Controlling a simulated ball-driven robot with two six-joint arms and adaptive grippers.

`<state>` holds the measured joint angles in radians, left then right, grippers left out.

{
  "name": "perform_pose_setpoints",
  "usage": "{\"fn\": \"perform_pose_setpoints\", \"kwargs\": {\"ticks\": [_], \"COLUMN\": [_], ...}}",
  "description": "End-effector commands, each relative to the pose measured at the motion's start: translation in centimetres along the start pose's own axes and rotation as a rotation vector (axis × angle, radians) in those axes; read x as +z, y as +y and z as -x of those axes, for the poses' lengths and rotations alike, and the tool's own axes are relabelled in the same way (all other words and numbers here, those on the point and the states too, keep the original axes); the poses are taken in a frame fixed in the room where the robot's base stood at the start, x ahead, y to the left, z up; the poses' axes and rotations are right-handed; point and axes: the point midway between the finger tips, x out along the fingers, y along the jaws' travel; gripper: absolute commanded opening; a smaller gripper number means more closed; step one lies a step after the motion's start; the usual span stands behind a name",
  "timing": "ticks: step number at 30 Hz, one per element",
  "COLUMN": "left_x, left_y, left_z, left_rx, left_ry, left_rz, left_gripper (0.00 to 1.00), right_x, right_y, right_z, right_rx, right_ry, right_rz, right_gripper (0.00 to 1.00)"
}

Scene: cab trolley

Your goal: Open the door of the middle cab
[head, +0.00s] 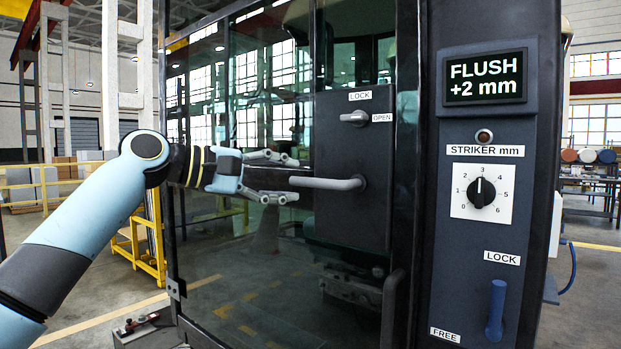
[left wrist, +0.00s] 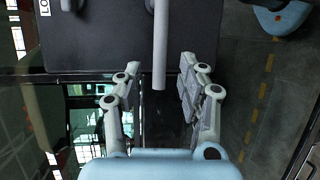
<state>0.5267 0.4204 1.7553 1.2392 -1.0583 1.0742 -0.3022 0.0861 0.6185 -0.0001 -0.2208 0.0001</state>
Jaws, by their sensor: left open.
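The middle cab's glass door (head: 240,270) stands in its dark frame and looks shut. A grey bar handle (head: 330,183) sticks out leftward from the dark door plate (head: 352,215). Above it is a small grey lock knob (head: 355,117), with a LOCK label above and an OPEN label to its right. My left gripper (head: 291,178) is open and empty, just left of the handle, fingers pointing right. In the left wrist view, the handle (left wrist: 160,45) reaches its free end between the open fingertips, with space on both sides. My right gripper is not seen.
Right of the door, a dark post carries a FLUSH +2 mm display (head: 485,78), a striker dial (head: 481,192) pointing near 3, and a blue lever (head: 496,310) between LOCK and FREE labels. A curved grab bar (head: 391,310) stands at the lower door edge.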

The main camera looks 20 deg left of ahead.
Motion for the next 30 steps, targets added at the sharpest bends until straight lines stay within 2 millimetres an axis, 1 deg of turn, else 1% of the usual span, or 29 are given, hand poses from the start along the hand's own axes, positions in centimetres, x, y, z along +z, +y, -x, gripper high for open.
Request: {"fn": "perform_pose_setpoints", "kwargs": {"ticks": [1,3,6,9,13,20,23,27,29,30], "left_x": [0.1,0.1,0.1,0.0,0.0,0.0,0.0,0.0,0.0,0.0], "left_y": [0.3,0.2,0.2,0.1,0.0,-0.1,-0.1,-0.1,-0.1,-0.1], "left_z": [-1.1,-2.5,-4.0,-5.0,-5.6,-5.7,-5.7,-5.7,-5.7,-5.7], "left_rx": [0.003,0.002,0.001,0.0,-0.001,-0.001,-0.001,-0.001,-0.001,-0.001], "left_ry": [-0.003,-0.002,-0.001,0.0,0.001,0.001,0.001,0.002,0.001,0.001], "left_rz": [0.004,0.003,0.001,0.001,-0.002,-0.002,-0.002,-0.002,-0.002,-0.002], "left_gripper": [0.4,0.4,0.4,0.4,0.4,0.4,0.28,0.1,0.02,0.0], "right_x": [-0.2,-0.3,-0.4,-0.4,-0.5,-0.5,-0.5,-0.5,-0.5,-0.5], "right_y": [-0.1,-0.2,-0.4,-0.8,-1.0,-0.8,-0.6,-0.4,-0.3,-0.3], "right_z": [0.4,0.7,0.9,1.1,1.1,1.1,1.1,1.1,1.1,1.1], "right_rx": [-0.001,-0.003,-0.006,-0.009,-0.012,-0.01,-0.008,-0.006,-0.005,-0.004], "right_ry": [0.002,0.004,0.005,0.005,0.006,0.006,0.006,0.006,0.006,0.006], "right_rz": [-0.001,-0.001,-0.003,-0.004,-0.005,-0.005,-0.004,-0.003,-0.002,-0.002], "right_gripper": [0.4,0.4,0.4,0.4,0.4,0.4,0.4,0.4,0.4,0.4]}}
